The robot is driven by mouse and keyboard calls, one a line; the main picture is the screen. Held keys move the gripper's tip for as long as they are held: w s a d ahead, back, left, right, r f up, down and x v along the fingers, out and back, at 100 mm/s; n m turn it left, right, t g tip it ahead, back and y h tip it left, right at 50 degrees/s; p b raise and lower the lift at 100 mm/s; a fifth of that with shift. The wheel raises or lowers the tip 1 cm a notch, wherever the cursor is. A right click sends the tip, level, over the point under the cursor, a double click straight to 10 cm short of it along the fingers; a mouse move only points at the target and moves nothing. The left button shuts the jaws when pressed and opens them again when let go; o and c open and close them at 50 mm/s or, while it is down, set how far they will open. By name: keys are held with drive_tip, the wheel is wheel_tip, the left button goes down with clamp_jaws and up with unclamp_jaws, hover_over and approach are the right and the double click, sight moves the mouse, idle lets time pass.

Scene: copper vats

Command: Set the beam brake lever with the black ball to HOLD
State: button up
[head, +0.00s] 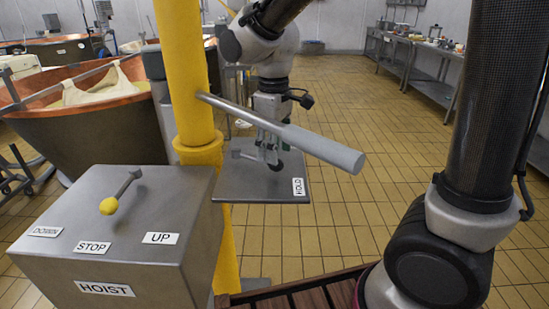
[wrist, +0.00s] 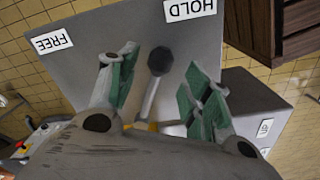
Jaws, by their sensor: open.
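The beam brake lever (wrist: 149,98) has a black ball (wrist: 159,61) on its end and rises from a grey plate (wrist: 100,38). In the wrist view it points much nearer the HOLD label (wrist: 190,9) than the FREE label (wrist: 52,41). I cannot tell whether it is fully at HOLD. My gripper (wrist: 160,82) is open, its green-padded fingers on either side of the lever, apart from it. The HOLD label (head: 298,187) shows at the plate's right.
A long grey bar (head: 290,133) slants from the yellow post (head: 185,75) in front of my gripper. A hoist box (head: 150,210) with a yellow-ball lever (head: 120,192) stands at the left. A copper vat (head: 85,115) is behind it. Tiled floor (head: 370,140) is open beyond.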

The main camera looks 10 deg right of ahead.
wheel_tip(320, 180, up, 8)
drive_tip(key=shift+s+r, duration=0.1)
